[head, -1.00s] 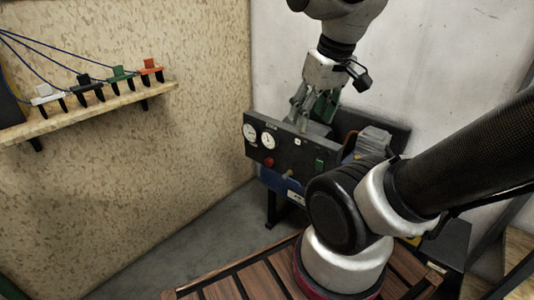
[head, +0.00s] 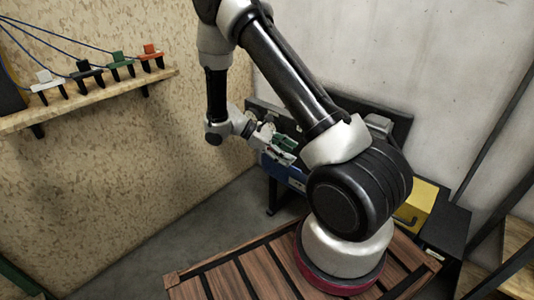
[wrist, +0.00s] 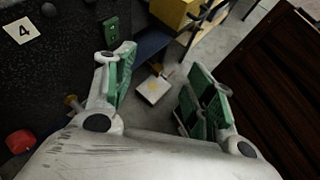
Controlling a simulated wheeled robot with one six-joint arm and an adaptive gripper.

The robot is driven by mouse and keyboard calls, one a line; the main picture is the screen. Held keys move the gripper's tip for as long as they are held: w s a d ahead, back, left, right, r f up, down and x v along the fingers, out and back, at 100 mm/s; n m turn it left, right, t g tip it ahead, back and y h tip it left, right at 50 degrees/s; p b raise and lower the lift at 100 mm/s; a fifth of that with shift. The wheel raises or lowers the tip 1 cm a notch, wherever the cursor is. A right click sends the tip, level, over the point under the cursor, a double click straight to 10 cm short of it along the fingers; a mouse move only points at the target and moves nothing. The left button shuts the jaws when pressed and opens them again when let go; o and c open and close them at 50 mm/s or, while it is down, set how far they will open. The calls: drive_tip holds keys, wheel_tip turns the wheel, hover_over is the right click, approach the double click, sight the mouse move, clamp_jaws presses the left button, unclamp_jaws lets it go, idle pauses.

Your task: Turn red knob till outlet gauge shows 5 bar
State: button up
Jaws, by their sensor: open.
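The red knob (wrist: 20,141) shows at the lower left of the wrist view, on the dark panel (wrist: 60,65). It is beside my gripper (wrist: 163,88), outside the jaws and apart from them. My gripper is open and empty, with green-padded fingers spread. In the head view my gripper (head: 284,150) is in front of the compressor unit, pointing right. My arm hides the red knob and both gauges there, and the wrist view shows no gauge, so the outlet reading cannot be seen.
A brass fitting (wrist: 72,103), a label "4" (wrist: 21,30) and a green switch (wrist: 112,32) are on the panel. A yellow box (head: 416,206) stands at the right. A shelf (head: 100,101) with several coloured clamps is on the left wall. Slatted wood (head: 225,278) lies in front.

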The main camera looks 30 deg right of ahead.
drive_tip(key=w+d+f+n+t+h, duration=0.1)
drive_tip(key=w+f+n+t+h, duration=0.3)
drive_tip(key=f, duration=0.5)
drive_tip(key=w+f+n+t+h, duration=0.25)
drive_tip(key=w+f+n, duration=0.3)
drive_tip(key=f, duration=0.35)
drive_tip(key=w+a+r+n+t, duration=0.1)
drive_tip(key=w+a+n+t, duration=0.2)
drive_tip(key=w+n+t, duration=0.5)
drive_tip(key=w+d+m+g, duration=0.1)
drive_tip(key=w+d+m, duration=0.1)
drive_tip(key=w+d, duration=0.2)
drive_tip(key=shift+w+d+r+m+h, duration=0.15)
drive_tip(key=shift+w+d+m+h, duration=0.25)
drive_tip(key=shift+d, duration=0.75)
drive_tip(key=shift+g, duration=0.25)
